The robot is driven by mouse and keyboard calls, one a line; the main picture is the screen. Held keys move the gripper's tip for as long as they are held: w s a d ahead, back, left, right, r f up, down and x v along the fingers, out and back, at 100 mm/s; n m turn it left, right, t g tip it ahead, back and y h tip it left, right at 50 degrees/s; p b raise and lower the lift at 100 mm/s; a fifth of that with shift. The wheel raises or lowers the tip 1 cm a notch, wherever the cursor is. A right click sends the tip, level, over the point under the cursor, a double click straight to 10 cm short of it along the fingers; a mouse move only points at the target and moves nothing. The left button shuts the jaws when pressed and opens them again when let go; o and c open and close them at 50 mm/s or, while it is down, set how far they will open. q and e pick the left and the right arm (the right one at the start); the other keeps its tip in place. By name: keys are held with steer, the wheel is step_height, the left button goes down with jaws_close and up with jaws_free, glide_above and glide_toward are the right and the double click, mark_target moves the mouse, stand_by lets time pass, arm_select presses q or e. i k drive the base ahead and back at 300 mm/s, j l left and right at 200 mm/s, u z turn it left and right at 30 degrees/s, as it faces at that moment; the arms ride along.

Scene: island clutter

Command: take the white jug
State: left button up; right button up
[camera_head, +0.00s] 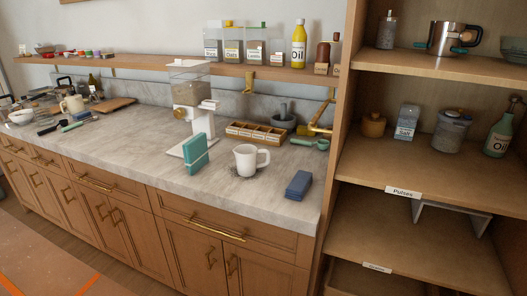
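A white jug (245,161) stands upright on the grey stone counter (135,150), right of the middle in the head view. Its handle points right, and a dark round patch or mat shows under its base. A second, cream-coloured jug (73,104) stands far off at the left of the counter among other kitchenware. Neither of my grippers is in view.
A teal box (195,153) stands left of the white jug and a blue block (298,185) lies to its right. Behind are a divided wooden tray (256,134) and a white grinder-like appliance (193,110). An open wooden shelf unit (385,175) rises at right.

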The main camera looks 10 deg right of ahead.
mark_target(253, 161)
steer(key=i+j+z, duration=0.55)
steer(key=i+j, duration=0.2)
